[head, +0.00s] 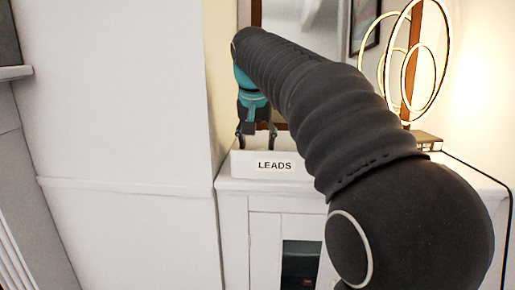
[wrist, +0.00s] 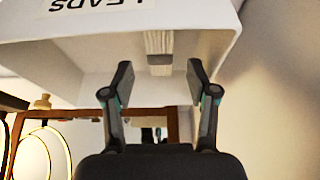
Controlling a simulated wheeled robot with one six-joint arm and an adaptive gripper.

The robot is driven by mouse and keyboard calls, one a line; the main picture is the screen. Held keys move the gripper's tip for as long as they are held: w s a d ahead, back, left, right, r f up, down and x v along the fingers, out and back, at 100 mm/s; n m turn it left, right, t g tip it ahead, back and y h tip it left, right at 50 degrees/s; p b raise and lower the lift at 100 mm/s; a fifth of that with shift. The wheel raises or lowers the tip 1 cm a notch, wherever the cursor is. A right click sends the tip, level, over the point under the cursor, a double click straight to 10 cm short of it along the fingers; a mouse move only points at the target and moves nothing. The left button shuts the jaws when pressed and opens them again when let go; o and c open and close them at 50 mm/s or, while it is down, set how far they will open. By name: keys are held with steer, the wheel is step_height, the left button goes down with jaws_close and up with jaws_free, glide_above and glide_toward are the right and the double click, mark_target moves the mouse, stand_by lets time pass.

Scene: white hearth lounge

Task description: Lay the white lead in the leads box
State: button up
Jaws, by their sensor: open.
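The leads box (head: 240,166) is a white open box with a LEADS label, standing on a white cabinet. My gripper (head: 257,134) is over the box, pointing down, its fingers apart. In the wrist view the box (wrist: 60,32) appears upside down. A pale ribbed bundle, apparently the white lead (wrist: 158,42), shows inside the box, in line with the gap between my open fingertips (wrist: 159,76). The fingers do not appear to touch it. In the head view the lead is hidden by the box front.
The white cabinet (head: 232,204) has a dark glass panel. A lit ring lamp (head: 427,112) stands on it to the right of the box. A wall corner rises close at the box's left. A framed mirror (head: 305,25) is behind.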

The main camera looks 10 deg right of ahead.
steer(key=d+p+v, duration=0.1)
steer(key=v, duration=0.7)
steer(key=shift+a+r, duration=0.2)
steer(key=shift+a, duration=0.25)
steer(key=shift+s, duration=0.15)
steer(key=s+d+f+n+t+y, duration=0.1)
steer(key=s+f+n, duration=0.2)
steer(key=s+f, duration=2.3)
steer(key=shift+d+f+n, duration=0.25)
steer(key=shift+f+n, duration=0.05)
steer(key=shift+f, duration=0.6)
